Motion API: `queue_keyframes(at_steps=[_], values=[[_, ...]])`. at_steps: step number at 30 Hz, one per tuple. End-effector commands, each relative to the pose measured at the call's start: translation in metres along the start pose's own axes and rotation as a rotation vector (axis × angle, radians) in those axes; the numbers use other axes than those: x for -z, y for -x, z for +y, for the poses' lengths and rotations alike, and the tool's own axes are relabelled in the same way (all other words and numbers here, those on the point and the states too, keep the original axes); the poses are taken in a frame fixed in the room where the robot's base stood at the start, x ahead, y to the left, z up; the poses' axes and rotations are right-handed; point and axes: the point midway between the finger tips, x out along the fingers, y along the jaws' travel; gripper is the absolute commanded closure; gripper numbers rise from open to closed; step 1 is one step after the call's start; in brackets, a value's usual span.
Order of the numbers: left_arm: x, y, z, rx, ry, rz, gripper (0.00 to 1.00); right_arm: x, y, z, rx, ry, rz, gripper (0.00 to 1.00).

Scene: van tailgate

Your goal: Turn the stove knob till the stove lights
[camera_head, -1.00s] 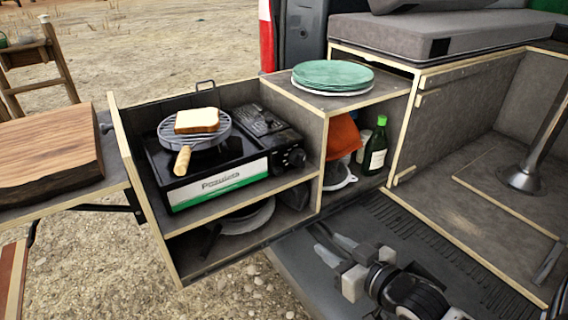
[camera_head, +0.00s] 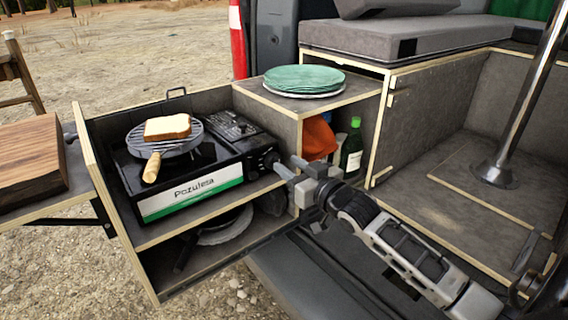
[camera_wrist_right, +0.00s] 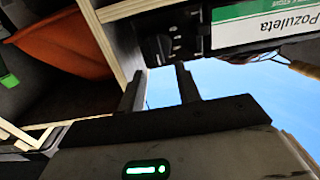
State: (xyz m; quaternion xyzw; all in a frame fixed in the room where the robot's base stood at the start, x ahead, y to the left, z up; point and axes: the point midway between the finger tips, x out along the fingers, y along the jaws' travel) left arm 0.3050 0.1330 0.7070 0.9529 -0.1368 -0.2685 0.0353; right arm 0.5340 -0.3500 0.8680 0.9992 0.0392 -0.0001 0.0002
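The camping stove (camera_head: 190,193) is black with a white and green front panel and stands on the upper shelf of the pull-out box. Its black knob (camera_head: 271,160) is at the right end of the front. No flame is visible; a grill pan covers the burner. My right gripper (camera_head: 288,166) is just right of the knob, fingers pointing at it, apparently short of contact. In the right wrist view its two fingers (camera_wrist_right: 160,72) are apart with nothing between them, and the stove's dark knob end (camera_wrist_right: 172,38) lies just beyond. My left gripper is out of view.
A round grill pan (camera_head: 165,142) with a wooden handle holds a bread slice (camera_head: 167,127) on the stove. The box's divider (camera_head: 290,130) stands close behind the gripper. Green plates (camera_head: 304,79) sit on top; a green bottle (camera_head: 351,150) stands in the right compartment.

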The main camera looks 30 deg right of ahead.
Motion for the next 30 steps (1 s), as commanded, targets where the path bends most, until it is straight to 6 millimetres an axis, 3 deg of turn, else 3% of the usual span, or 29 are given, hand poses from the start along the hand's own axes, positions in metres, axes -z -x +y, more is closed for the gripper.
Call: queue_keyframes(at_steps=[6,17,21,30], values=[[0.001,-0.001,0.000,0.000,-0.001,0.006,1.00,0.000,-0.023,0.000,0.000,0.000,0.001,0.66],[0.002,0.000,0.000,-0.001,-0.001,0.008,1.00,0.000,-0.027,0.000,0.000,0.000,0.000,0.66],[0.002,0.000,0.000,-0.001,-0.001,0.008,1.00,0.000,-0.027,0.000,0.000,-0.001,0.000,1.00],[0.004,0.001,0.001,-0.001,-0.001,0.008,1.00,0.000,-0.027,-0.001,0.000,0.015,-0.001,1.00]])
